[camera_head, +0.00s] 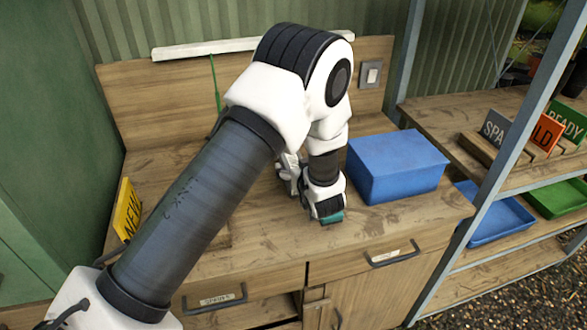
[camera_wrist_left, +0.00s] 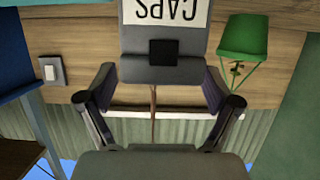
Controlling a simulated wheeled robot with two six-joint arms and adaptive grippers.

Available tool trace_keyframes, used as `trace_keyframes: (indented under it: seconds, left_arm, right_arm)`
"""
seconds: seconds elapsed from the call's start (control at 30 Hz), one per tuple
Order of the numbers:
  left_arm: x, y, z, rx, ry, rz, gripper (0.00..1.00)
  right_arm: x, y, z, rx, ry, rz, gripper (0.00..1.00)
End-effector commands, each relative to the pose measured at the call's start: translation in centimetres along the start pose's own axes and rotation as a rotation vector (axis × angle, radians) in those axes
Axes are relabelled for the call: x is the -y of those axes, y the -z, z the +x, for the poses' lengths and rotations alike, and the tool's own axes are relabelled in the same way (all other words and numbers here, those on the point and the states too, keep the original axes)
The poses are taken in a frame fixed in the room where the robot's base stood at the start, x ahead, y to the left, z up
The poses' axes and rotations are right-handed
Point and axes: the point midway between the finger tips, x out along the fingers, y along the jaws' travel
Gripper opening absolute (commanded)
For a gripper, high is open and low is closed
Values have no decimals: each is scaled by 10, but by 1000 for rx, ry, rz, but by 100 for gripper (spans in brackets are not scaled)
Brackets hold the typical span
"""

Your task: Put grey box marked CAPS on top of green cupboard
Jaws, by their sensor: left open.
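The grey box marked CAPS (camera_wrist_left: 190,58) shows upside down in the left wrist view, with a white label and a black square on its face. In the head view I cannot make it out behind my left arm. My left gripper (camera_head: 288,172) is low over the wooden bench in the head view. In the left wrist view its open fingers (camera_wrist_left: 160,92) stand on either side of the box; I cannot tell whether they touch it. The green cupboard (camera_head: 35,190) seems to be the green surface at the left of the head view. My right gripper is not in view.
A blue box (camera_head: 398,168) stands on the bench right of my gripper. A yellow NEW sign (camera_head: 127,209) stands at the left. A green lamp (camera_wrist_left: 243,36) is near the grey box. Shelves with signs and a blue tray (camera_head: 492,214) are at the right.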

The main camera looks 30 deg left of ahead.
Motion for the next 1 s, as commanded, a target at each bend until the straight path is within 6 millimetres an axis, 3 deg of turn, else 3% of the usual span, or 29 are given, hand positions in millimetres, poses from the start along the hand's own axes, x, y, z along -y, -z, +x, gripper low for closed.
trace_keyframes:
  seconds: [0.13, 0.37, 0.6, 0.67, 0.7, 1.0]
  left_arm:
    - [1, 1, 24, 2, 2, -2, 90]
    - [0, 0, 28, 0, 0, 1, 90]
    - [0, 0, 28, 1, 0, 1, 14]
    - [0, -1, 28, 1, 0, 1, 14]
    - [0, 0, 28, 1, 0, 1, 7]
    - [1, 2, 28, 3, 0, 1, 7]
  right_arm:
    - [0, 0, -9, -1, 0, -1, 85]
    - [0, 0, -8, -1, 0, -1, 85]
    - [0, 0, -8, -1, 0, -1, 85]
    - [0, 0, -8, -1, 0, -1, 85]
    - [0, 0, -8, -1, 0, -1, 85]
    - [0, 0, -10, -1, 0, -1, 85]
